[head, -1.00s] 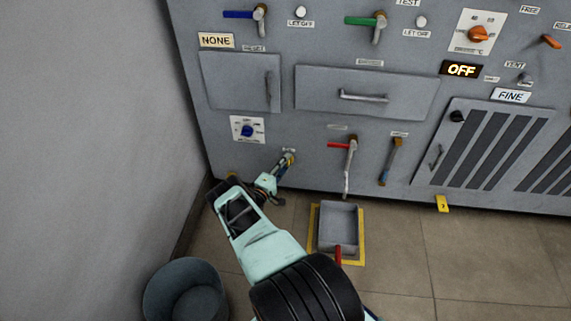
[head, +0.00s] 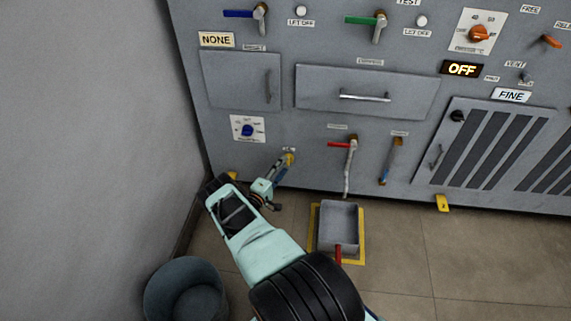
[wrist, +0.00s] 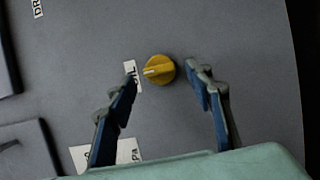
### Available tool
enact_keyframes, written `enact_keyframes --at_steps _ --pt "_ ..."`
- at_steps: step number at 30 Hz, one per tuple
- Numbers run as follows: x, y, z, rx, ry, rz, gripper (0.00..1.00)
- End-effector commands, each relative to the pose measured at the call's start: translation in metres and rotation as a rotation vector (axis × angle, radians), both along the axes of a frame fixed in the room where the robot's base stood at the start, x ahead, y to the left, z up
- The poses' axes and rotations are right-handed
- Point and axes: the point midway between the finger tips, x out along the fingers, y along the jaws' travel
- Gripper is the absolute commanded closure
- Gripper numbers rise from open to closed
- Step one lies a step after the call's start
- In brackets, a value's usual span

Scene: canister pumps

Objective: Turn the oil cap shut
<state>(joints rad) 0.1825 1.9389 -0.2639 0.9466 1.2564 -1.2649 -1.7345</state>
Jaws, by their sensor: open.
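The oil cap (wrist: 159,70) is a small round yellow knob with a raised grip bar, on the grey panel beside a white label reading OIL (wrist: 131,73). The bar lies nearly level in the wrist view. My gripper (wrist: 163,77) is open, one finger on each side of the cap with a gap to both; the left finger is over part of the label. The depth between fingertips and cap cannot be told. In the head view, my gripper (head: 284,168) is low on the panel, and the yellow cap (head: 290,158) shows partly at its tips.
A blue dial (head: 247,131) is up and left of my gripper. A red-handled tap (head: 345,158) is to the right, above a grey tray (head: 338,228) on the floor. A bucket (head: 186,292) stands by the left wall (head: 90,140).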

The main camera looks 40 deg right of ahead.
Motion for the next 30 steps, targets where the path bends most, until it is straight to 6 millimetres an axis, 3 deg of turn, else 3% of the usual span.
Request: enact_keyframes --at_steps 6,12,18,30 --pt "-0.012 0.048 0.000 0.002 0.001 0.002 0.53" --pt "-0.022 0.076 -0.001 0.001 0.000 0.000 0.53" --pt "-0.025 0.086 -0.001 0.001 0.000 -0.001 0.53" --pt "-0.025 0.086 0.000 0.000 -0.001 -0.001 0.53"
